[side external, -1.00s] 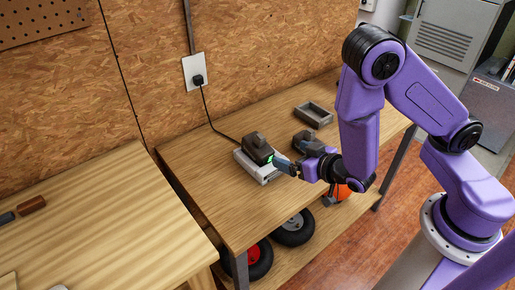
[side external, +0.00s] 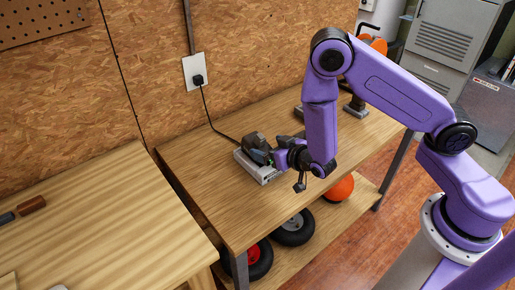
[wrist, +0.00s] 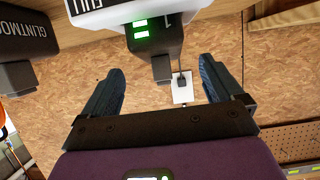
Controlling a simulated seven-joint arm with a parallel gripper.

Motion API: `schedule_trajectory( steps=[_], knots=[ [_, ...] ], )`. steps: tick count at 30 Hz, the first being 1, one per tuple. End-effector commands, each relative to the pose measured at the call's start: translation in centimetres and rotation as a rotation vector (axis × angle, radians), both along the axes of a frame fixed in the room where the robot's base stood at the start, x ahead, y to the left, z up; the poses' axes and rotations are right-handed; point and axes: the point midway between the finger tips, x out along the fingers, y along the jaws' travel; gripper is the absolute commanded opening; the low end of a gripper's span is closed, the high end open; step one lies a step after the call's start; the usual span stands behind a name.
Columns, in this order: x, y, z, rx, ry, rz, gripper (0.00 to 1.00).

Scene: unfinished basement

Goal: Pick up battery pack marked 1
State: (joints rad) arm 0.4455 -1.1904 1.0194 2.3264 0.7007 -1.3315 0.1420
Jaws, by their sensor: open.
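A dark battery pack (side external: 257,147) sits on a white charger (side external: 262,174) on the wooden bench. In the wrist view the battery pack (wrist: 153,36) shows green lights at top centre and a pale mark that looks like a 1. Its narrower block points down between my fingers. My gripper (side external: 274,157) is at the right side of the pack, pointing toward it. In the wrist view my gripper (wrist: 162,70) is open, with one finger on each side of the block and visible gaps. The pack's far side is hidden.
Another dark pack-like body (wrist: 45,38) with lettering is at upper left in the wrist view. An orange and black drill (side external: 356,100) stands behind my arm. The charger's cord runs to a wall outlet (side external: 197,72). The bench front left is clear.

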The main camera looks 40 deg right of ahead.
Motion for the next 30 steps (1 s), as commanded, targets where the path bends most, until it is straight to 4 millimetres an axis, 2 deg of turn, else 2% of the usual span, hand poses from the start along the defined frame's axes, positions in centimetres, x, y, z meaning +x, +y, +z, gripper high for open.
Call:
schedule_trajectory(
  steps=[8, 19, 29, 30],
  knots=[
    [1.5, 0.0, -0.6, 0.0, 0.0, 0.0, 0.94],
    [5.4, 0.0, -2.2, 0.001, -0.001, -0.002, 0.94],
    [6.0, 0.1, -2.5, -0.001, 0.0, 0.001, 0.94],
    [6.0, 0.1, -2.5, -0.001, 0.0, 0.001, 0.9]
  ],
)
